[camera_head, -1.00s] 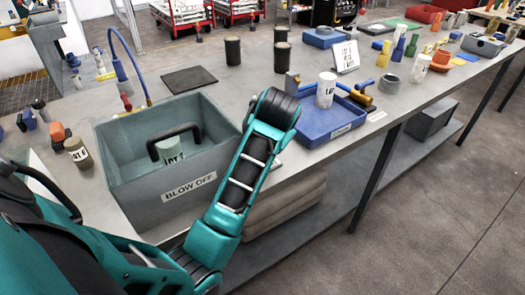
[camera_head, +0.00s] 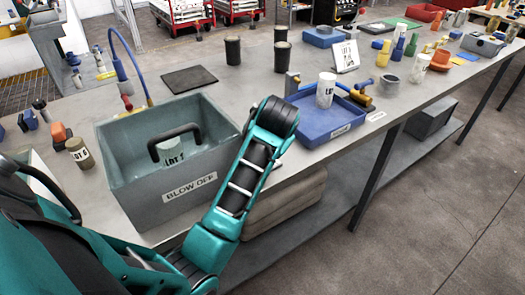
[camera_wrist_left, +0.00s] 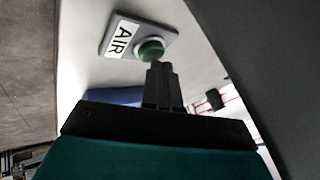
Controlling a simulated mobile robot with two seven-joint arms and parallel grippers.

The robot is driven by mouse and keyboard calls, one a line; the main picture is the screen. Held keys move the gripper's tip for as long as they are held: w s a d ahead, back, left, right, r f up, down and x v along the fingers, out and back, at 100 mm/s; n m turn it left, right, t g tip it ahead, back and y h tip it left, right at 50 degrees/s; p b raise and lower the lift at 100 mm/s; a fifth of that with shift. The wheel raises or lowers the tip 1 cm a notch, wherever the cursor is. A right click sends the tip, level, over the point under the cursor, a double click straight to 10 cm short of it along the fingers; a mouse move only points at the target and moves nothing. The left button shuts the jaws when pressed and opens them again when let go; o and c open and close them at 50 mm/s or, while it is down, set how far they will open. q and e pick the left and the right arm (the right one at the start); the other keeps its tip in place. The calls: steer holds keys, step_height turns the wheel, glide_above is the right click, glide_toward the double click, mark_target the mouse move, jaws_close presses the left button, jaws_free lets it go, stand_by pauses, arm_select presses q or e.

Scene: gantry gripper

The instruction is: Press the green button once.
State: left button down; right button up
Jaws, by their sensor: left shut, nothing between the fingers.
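The green button (camera_wrist_left: 151,50) is a round dome in a pale ring on a grey plate (camera_wrist_left: 168,42) with a white "AIR" label (camera_wrist_left: 122,39), in the left wrist view. My left gripper (camera_wrist_left: 159,68) is shut and empty. Its fingertips overlap the button's lower edge in that view; I cannot tell whether they touch it. I cannot make out the button or the left fingers in the head view, where my teal arm (camera_head: 245,180) reaches in from the left past a grey bin. My right gripper is in neither view.
The grey bin (camera_head: 190,187) labelled "BLOW OFF" holds a "LOT" cylinder (camera_head: 171,152) and stands close to my arm. A blue tray (camera_head: 330,127) with a white cylinder lies to the right. Dark cans (camera_head: 233,50) stand behind. The wrist view's right side is dark.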

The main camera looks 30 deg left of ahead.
arm_select(q)
steer(key=shift+f, duration=0.35)
steer(key=shift+r, duration=0.1)
stand_by(0.4)
steer(key=shift+r, duration=0.9)
steer(key=shift+r, duration=2.5)
steer(key=shift+s, duration=0.1)
